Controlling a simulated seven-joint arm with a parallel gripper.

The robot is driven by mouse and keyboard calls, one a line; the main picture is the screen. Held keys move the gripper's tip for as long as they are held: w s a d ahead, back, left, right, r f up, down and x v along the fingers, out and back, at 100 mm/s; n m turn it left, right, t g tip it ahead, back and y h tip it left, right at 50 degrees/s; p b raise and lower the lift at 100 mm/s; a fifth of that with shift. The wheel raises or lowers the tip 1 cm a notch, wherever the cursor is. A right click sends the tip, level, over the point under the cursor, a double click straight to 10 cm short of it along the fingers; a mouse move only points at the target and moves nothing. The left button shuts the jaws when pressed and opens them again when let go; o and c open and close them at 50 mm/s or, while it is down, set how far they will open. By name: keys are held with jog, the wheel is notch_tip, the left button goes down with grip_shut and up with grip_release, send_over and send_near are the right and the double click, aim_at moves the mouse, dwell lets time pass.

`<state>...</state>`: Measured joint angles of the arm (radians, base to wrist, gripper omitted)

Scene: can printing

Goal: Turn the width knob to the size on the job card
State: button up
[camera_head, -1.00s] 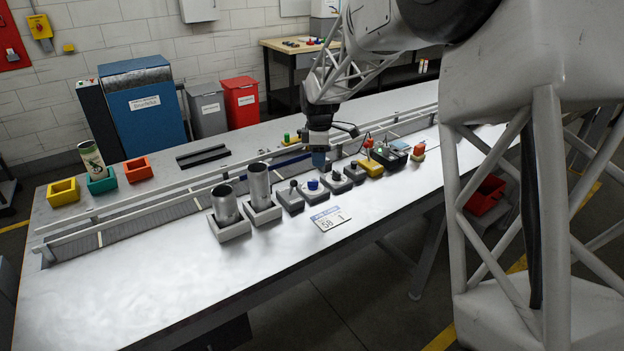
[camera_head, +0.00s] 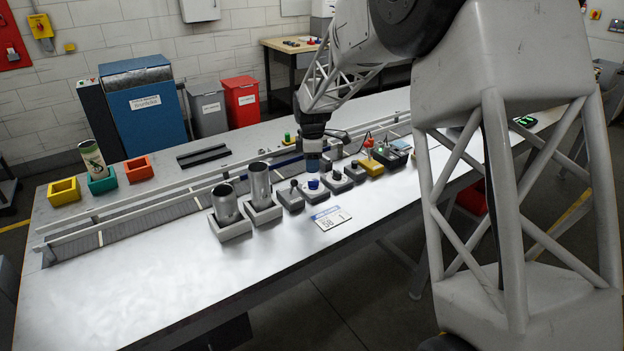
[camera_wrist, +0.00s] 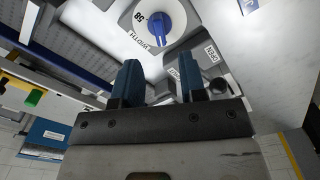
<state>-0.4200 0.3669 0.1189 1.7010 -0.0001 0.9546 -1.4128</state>
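The width knob (camera_head: 313,184) is a blue knob on a white dial in a grey box, in the front row of controls on the bench. In the wrist view the knob (camera_wrist: 163,23) shows at the top, with "WIDTH" and one number, which looks like 58, beside it. My gripper (camera_head: 314,166) points down just above the knob. In the wrist view the blue fingers of my gripper (camera_wrist: 159,68) are apart with nothing between them; the knob is beyond their tips. The job card (camera_head: 331,218) lies in front of the boxes and appears to read 58 and 1.
Metal cans (camera_head: 260,182) stand in grey holders left of the knob. Neighbouring control boxes (camera_head: 290,196) sit close on both sides. A yellow box (camera_head: 370,167) stands to the right. The conveyor rail (camera_head: 150,206) runs behind. The bench front is clear.

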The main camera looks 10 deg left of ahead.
aim_at(313, 184)
jog(key=shift+f, duration=3)
grip_shut()
